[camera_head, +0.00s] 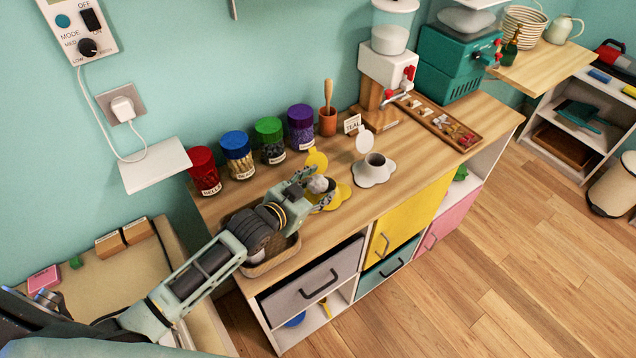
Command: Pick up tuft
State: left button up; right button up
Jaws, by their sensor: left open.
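My left gripper (319,190) reaches in from the left over the wooden counter, with its fingers open. A small pale grey tuft-like lump (318,184) shows at the fingers, between or just beside them; I cannot tell whether they touch it. The gripper is above a yellow flower-shaped holder (341,193), which it partly covers. What lies inside the holder is hidden. My right gripper is not in view.
Jars with red (204,172), blue, green and purple lids stand along the wall. A white flower-shaped holder (374,172) with a raised lid stands to the right. A wicker tray (271,264) lies under my left wrist. The counter's front edge is close.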

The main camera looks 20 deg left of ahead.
pick_arm(q)
jog(key=shift+c, duration=1.4)
jog(key=c, duration=0.4)
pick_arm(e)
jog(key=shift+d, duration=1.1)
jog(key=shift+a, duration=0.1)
